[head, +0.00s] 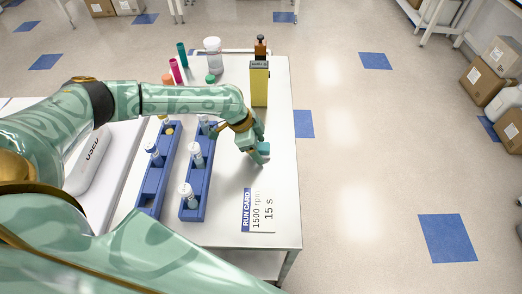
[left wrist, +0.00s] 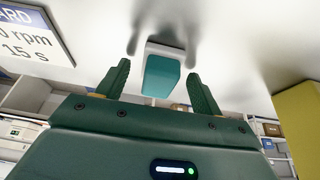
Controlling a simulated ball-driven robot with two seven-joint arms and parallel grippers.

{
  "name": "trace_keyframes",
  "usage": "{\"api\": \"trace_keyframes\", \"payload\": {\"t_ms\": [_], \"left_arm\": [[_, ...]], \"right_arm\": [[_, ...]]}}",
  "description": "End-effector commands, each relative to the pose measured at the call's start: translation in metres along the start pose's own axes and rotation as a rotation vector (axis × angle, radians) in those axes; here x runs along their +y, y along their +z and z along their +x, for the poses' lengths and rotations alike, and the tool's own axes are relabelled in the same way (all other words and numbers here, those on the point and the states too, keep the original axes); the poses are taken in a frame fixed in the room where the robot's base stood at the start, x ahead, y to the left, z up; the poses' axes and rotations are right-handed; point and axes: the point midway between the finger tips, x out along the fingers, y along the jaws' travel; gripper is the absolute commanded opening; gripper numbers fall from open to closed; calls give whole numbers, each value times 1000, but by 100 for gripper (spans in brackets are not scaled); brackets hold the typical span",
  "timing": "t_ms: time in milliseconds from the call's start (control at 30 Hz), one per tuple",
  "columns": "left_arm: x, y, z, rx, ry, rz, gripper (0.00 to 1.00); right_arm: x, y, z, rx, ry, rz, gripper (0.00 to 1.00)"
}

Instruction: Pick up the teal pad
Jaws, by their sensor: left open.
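The teal pad (head: 264,148) is a small block near the right part of the white table, partly hidden by my left gripper (head: 254,149). In the left wrist view the teal pad (left wrist: 162,77) shows a teal face with a white layer behind it. My left gripper (left wrist: 158,80) is open, with one green finger on each side of the pad. Gaps show between the fingers and the pad, so it is not gripped. My right gripper is not in view.
Two blue racks (head: 156,178) (head: 193,180) with capped tubes stand left of the gripper. A yellow box (head: 259,86) stands behind it, and a run card (head: 257,212) lies in front. Bottles and coloured tubes stand at the back. The table's right edge is close to the pad.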

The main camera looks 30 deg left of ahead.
Motion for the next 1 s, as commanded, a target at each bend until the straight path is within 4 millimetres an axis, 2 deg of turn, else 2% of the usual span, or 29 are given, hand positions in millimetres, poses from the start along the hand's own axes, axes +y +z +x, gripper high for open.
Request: {"api": "trace_keyframes", "payload": {"t_ms": [233, 267, 400, 433, 767, 867, 1000], "left_arm": [[0, 0, 3, 1, -1, 0, 66], [0, 0, 3, 1, -1, 0, 61], [0, 0, 3, 1, -1, 0, 22], [0, 0, 3, 1, -1, 0, 18], [0, -1, 0, 1, -1, 1, 18], [0, -5, -7, 3, -2, 1, 18], [-1, -14, -28, 4, -3, 3, 18]], "right_arm": [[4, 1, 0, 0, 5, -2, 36], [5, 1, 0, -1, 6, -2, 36], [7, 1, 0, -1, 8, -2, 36], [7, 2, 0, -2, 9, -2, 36], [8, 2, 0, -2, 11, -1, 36], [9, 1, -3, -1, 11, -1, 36], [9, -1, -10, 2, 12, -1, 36]]}}
